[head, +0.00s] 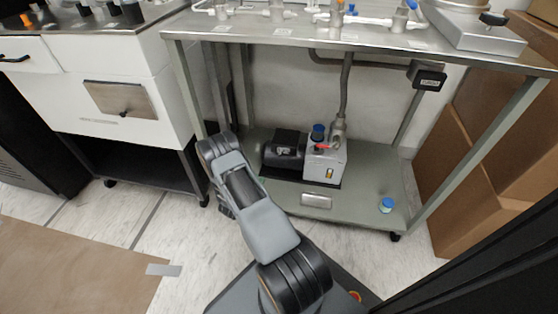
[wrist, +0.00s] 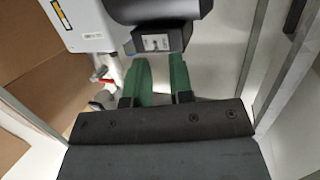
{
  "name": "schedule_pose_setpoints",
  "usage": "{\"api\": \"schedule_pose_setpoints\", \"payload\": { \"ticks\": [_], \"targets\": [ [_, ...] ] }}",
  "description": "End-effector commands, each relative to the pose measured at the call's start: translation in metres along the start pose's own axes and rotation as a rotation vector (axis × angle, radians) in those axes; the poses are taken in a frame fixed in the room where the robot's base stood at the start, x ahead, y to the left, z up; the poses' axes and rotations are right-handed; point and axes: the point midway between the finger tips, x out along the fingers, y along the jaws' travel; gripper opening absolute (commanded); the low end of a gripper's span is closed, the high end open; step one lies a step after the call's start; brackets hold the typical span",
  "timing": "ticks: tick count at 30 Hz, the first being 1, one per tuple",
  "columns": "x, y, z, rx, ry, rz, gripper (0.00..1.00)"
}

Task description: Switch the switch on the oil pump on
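The oil pump (head: 325,162) stands on the lower shelf of the metal table, with a pale grey body and a black motor (head: 284,150). In the wrist view the pump body (wrist: 90,25) appears turned around at the upper left. A small switch plate (wrist: 156,42) shows on the black box of the motor; I cannot tell its on or off position. My gripper (wrist: 160,75) has two green fingers, apart with nothing between them. They point toward the black box just below the switch plate; contact cannot be told. In the head view my arm hides the gripper.
The table's lower shelf (head: 364,205) also holds a small blue-capped jar (head: 386,205). A hose runs up from the pump. Cardboard boxes (head: 480,165) stand at the right. A white cabinet (head: 115,85) is at the left. The tabletop (head: 350,38) overhangs the pump.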

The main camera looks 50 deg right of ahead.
Motion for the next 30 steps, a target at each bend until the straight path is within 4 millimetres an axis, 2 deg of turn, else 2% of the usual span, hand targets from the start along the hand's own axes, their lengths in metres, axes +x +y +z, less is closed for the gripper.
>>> {"api": "schedule_pose_setpoints", "payload": {
  "ticks": [4, 10, 24, 30],
  "targets": [
    [0.000, 0.007, -0.022, 0.007, 0.140, 0.053, 0.21],
    [0.011, 0.011, -0.036, 0.011, 0.207, 0.077, 0.21],
    [0.095, 0.017, -0.052, 0.010, 0.208, 0.075, 0.21],
    [0.119, 0.019, -0.058, 0.010, 0.208, 0.074, 0.21]
  ]
}}
